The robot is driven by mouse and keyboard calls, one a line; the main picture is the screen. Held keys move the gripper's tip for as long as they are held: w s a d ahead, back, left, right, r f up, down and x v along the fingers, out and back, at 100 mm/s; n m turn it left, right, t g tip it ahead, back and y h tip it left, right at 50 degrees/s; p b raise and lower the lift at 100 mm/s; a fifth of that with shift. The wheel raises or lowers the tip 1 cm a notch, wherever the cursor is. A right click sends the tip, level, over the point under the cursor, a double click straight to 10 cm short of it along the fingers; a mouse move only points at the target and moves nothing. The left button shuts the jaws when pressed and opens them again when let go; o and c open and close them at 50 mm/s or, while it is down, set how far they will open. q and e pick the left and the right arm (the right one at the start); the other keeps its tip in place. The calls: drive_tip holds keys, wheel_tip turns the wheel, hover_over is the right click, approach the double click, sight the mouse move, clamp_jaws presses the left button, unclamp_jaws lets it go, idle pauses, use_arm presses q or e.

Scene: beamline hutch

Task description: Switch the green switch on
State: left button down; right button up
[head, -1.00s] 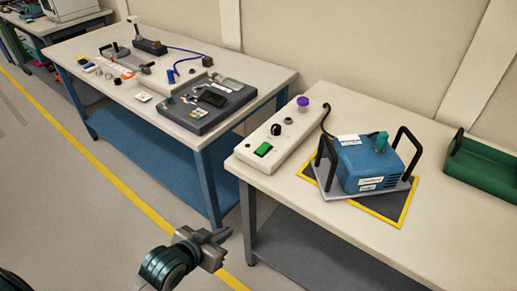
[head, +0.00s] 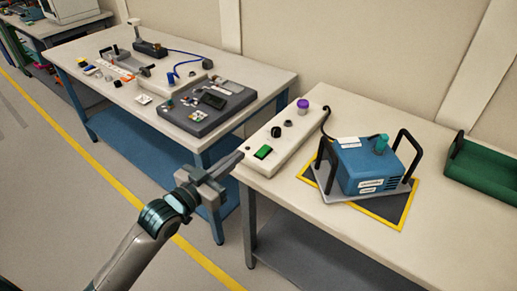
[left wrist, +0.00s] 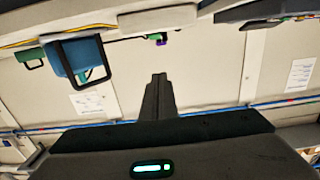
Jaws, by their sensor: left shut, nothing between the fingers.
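The green switch (head: 263,152) is a rectangular green rocker in a black frame, at the near end of a pale control panel (head: 253,166) on the right bench. My left gripper (head: 240,156) is shut and empty. Its fingertips are close to the panel's near-left corner, left of the switch; I cannot tell whether they touch anything. My right gripper is not in view.
A black knob (head: 276,131) and a purple button (head: 303,104) sit farther along the panel. A blue boxed device (head: 368,168) with black handles stands to the right on a yellow-edged mat. A green tray (head: 482,172) lies at far right. The left bench (head: 225,70) holds several parts.

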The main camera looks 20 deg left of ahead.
sight(258, 155)
use_arm(q)
drive_tip(key=shift+w, duration=0.1)
